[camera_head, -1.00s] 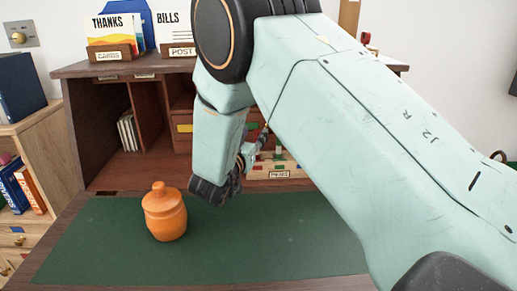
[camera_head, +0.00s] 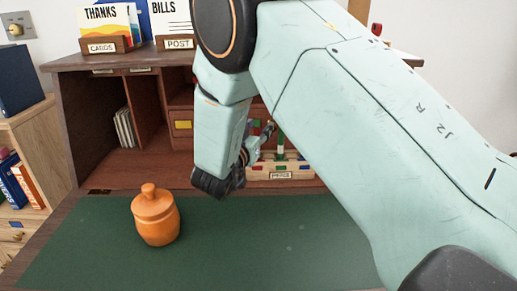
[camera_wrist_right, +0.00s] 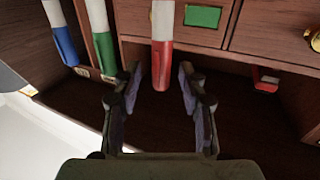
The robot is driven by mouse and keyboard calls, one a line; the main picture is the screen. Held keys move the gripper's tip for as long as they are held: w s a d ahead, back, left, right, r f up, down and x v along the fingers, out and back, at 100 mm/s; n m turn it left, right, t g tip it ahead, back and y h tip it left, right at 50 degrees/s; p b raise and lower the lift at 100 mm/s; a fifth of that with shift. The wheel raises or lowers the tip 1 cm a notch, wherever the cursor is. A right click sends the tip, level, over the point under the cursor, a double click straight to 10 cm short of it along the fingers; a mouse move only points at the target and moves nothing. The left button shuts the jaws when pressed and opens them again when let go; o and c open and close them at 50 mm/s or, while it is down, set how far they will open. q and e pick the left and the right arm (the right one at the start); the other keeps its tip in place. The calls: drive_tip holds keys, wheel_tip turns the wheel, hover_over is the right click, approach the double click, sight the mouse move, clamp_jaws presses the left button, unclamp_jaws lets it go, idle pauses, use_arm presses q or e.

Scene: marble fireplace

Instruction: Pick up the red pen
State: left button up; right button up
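The red pen (camera_wrist_right: 162,60), white with a red end, shows in the right wrist view, just beyond and between the fingertips. My right gripper (camera_wrist_right: 161,85) is open there, with one finger on each side and a gap between them. In the head view my right gripper (camera_head: 266,132) is small, partly hidden by my own arm, and near the wooden pen holder (camera_head: 253,174). A green pen (camera_wrist_right: 103,42) and a blue pen (camera_wrist_right: 62,38) are to the left in the wrist view. I cannot make out the red pen in the head view. My left gripper is not in view.
An orange lidded jar (camera_head: 156,222) stands on the green desk mat (camera_head: 240,255). The desk hutch (camera_head: 120,82) has compartments and small drawers. Card and post holders (camera_head: 108,44) stand on top. The mat around the jar is clear.

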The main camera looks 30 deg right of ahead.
drive_tip(key=shift+s+a+r, duration=0.1)
drive_tip(key=shift+a+r, duration=0.05)
drive_tip(key=shift+a, duration=0.1)
drive_tip(key=shift+c, duration=1.4)
drive_tip(key=shift+d+f, duration=0.2)
drive_tip(key=c, duration=0.3)
drive_tip(key=shift+c, duration=0.8)
drive_tip(key=shift+a+r, duration=0.15)
clamp_jaws()
